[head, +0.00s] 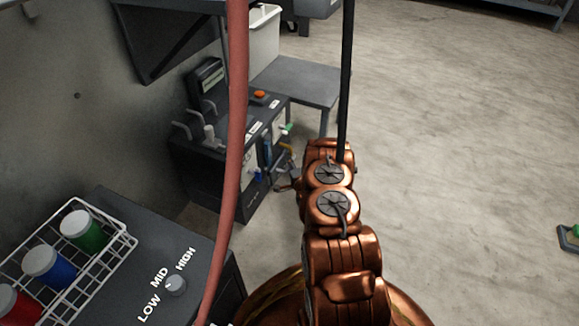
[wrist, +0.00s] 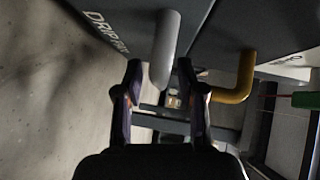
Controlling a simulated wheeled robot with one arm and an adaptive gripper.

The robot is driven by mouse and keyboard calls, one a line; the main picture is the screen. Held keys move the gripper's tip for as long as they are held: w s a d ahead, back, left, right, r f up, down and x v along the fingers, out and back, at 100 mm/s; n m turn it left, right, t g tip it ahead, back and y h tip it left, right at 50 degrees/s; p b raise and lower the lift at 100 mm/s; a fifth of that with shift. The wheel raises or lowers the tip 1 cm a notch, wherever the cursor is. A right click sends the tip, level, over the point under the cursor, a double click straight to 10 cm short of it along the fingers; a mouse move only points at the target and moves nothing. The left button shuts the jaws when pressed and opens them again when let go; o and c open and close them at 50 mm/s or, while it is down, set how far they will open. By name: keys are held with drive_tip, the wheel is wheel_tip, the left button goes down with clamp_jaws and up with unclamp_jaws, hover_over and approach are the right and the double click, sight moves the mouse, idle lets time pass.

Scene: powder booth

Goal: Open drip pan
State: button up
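The drip pan front (wrist: 125,18) is a dark panel with a pale "DRIP PAN" label, partly cut off, at the top of the wrist view. A grey bar handle (wrist: 165,45) sticks out from it. My gripper (wrist: 159,68) is open, with one finger on each side of the handle's rounded end. A gap shows at the left finger; the right finger is close to the handle, and I cannot tell whether it touches. In the head view, my arm hides most of the gripper, and the pan's front is not clearly visible on the dark cabinet (head: 212,178).
A yellow handle (wrist: 238,80) stands right of the gripper. A grey side table (head: 300,78) is behind the cabinet. A red hose (head: 234,120) hangs in front. A wire rack (head: 118,240) of jars is at lower left. The floor at right is mostly clear.

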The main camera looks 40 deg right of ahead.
clamp_jaws()
idle(0.3)
idle(0.4)
